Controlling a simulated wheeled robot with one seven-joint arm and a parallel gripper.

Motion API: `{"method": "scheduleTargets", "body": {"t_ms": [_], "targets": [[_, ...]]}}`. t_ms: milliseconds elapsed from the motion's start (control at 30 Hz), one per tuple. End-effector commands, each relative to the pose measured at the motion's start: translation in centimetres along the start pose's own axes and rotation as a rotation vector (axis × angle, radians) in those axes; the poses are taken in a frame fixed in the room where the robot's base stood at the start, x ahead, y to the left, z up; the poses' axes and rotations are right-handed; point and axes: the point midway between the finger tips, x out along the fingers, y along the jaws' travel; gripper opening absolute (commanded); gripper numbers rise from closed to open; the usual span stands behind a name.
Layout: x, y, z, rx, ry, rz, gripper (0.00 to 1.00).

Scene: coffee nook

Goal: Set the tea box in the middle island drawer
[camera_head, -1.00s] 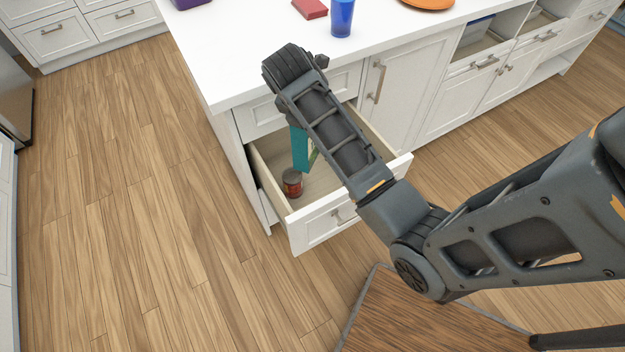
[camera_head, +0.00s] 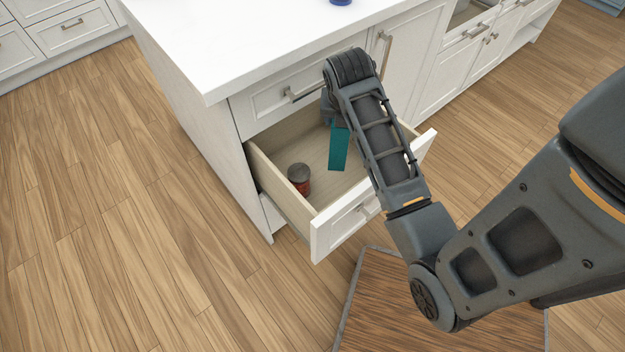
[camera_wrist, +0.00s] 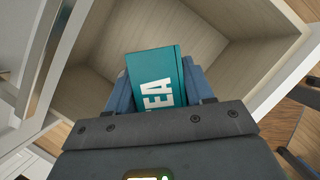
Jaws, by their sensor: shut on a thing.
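The teal tea box (camera_head: 339,148) hangs from my gripper (camera_head: 333,112), over the open island drawer (camera_head: 267,188). In the wrist view the tea box (camera_wrist: 155,80), with white "TEA" lettering, sits between the two blue-grey fingers of my gripper (camera_wrist: 158,88), which are shut on it. The pale wooden inside of the drawer (camera_wrist: 225,60) shows beyond the box. I cannot tell whether the box touches the drawer floor. My arm hides part of the drawer's right side.
A dark-lidded red can (camera_head: 299,178) stands in the drawer's front left. A closed drawer (camera_head: 290,92) with a bar handle is above, under the white countertop (camera_head: 230,40). Wooden floor (camera_head: 120,230) is clear at left.

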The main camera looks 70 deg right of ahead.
Motion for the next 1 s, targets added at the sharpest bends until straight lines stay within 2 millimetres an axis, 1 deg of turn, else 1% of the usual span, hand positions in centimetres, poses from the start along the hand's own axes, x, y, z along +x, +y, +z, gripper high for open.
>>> {"method": "scheduleTargets", "body": {"t_ms": [33,167,267,500,767,833,900,1000], "targets": [[0.8,-0.1,-0.3,0.000,0.000,0.000,0.00],[1.7,-0.1,-0.8,0.000,0.002,-0.001,0.00],[3.3,-0.1,-1.5,0.000,0.004,-0.002,0.00],[8.7,-0.1,-3.7,0.000,0.004,-0.003,0.00],[13.9,-0.1,-5.8,0.001,0.004,-0.002,0.00],[14.1,0.9,-4.6,0.000,-0.004,0.003,0.00],[14.4,1.8,-3.8,-0.001,-0.003,0.001,0.00],[14.8,2.6,-3.1,0.000,-0.001,0.000,0.00]]}}
